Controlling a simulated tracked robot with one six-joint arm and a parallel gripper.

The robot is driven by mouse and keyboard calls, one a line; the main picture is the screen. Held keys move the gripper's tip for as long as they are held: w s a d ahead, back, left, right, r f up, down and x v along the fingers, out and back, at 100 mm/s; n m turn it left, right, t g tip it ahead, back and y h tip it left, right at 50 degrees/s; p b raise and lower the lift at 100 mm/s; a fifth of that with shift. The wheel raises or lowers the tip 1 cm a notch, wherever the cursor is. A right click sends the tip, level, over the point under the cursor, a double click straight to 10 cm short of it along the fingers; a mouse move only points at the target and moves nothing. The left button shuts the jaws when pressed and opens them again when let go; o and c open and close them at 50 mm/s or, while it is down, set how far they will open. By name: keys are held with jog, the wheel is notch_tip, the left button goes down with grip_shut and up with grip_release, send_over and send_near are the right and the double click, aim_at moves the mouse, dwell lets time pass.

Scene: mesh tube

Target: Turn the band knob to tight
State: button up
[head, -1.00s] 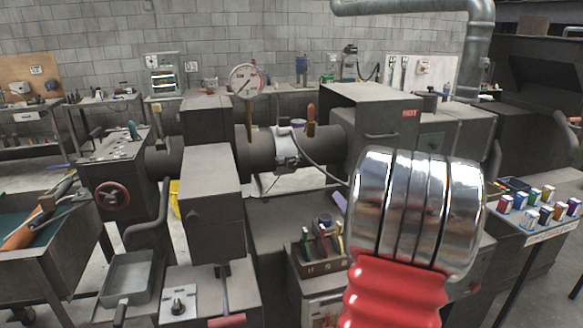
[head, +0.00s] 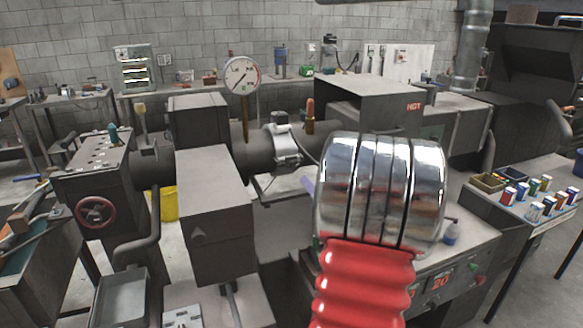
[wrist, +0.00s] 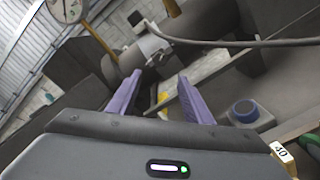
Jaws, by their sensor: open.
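A silver band (head: 286,150) is clamped around the dark horizontal tube (head: 262,150) in the head view, with a small box on its top. The band also shows in the wrist view (wrist: 152,46), beyond my fingers. A pale plate (head: 183,318) is cut off at the bottom edge of the head view; I cannot make out its knob or any tight mark. My gripper (wrist: 159,75) is open, with two purple fingers apart and nothing between them. In the head view my arm hides most of it; one purple fingertip shows below and right of the band.
A round gauge (head: 242,75) stands behind the tube. A grey cable crosses above my fingers in the wrist view. A blue round part (wrist: 243,111) sits right of my fingers. A dark box (head: 215,205) stands in front of the tube, and a red handwheel (head: 96,213) is at left.

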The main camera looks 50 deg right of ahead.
aim_at(295, 166)
jog(key=shift+w, duration=0.15)
jog(key=x, duration=1.3)
jog(key=shift+w+d, duration=0.2)
jog(key=c, duration=1.1)
